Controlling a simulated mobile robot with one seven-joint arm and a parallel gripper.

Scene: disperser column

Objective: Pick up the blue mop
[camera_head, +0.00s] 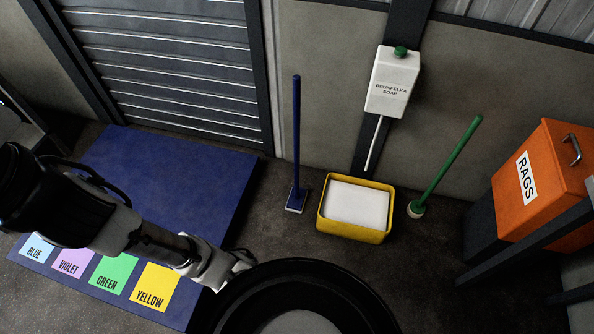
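The blue mop (296,140) stands upright on the dark floor near the wall. Its long blue handle rises from a small flat head (297,199) with a pale lower edge. My gripper (243,262) is at the lower middle, below and to the left of the mop and well apart from it. Its fingers are small and partly against a dark round shape, so I cannot tell whether they are open. Nothing can be seen in it.
A yellow tub (354,232) stands right of the mop, under a soap dispenser (391,80). A green-handled tool (447,165) leans beyond it. An orange RAGS bin (545,185) is at right. A blue platform (170,165) with colored labels lies left. Dark floor is clear before the mop.

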